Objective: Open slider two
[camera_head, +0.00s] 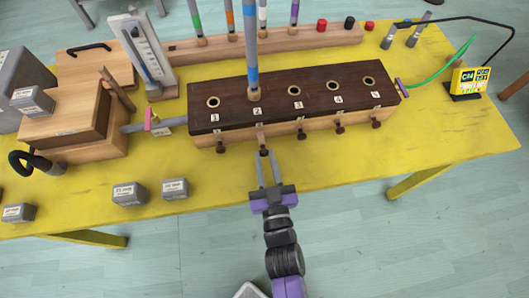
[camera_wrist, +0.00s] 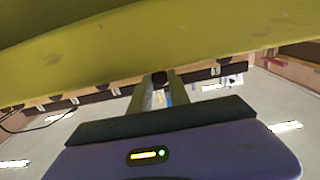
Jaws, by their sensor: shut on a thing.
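The dark-topped wooden box (camera_head: 325,101) stands on the yellow table, with numbered holes one to five along its top and a row of dark slider knobs on its front. The slider two knob (camera_head: 264,152) stands farther out from the front than its neighbours, with a pale stem behind it. My gripper (camera_head: 266,160) is shut on this knob from the front. In the wrist view the dark knob (camera_wrist: 160,79) sits between my fingers (camera_wrist: 159,88). A blue and grey tube (camera_head: 251,60) stands upright in hole two.
Small grey blocks (camera_head: 175,189) lie at the table's front, left of my gripper. A wooden rack (camera_head: 285,38) with coloured tubes stands behind the box. A yellow meter (camera_head: 468,80) with a green cable is at right. The yellow table (camera_head: 440,135) is bare right of the box.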

